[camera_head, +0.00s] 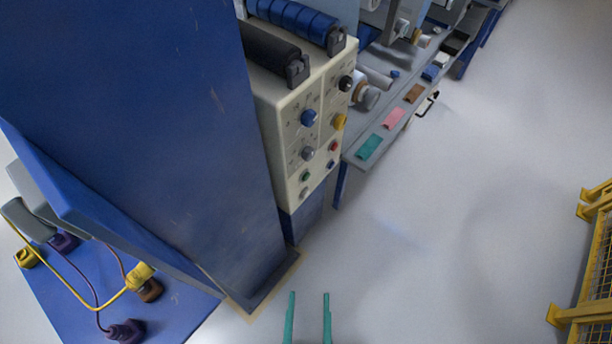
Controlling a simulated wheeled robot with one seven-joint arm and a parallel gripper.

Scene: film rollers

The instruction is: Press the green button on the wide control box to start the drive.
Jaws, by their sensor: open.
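The wide control box (290,130) is cream-coloured and stands left of the picture's middle, its panel facing right. A small green button (305,176) sits low on the panel, above a pale button (303,192). Red buttons (333,146) and blue, grey, black and yellow knobs are also on the panel. My gripper (309,295) shows as two teal fingers at the bottom edge. They are parallel, apart and empty, over the floor below the box in the picture. Nothing hides the green button.
A large blue panel (150,140) fills the left, beside the box. A grey bench (385,150) with coloured blocks runs behind it. A yellow mesh barrier (590,280) stands at the right. A blue surface with plugs and cables is at lower left. The middle floor is clear.

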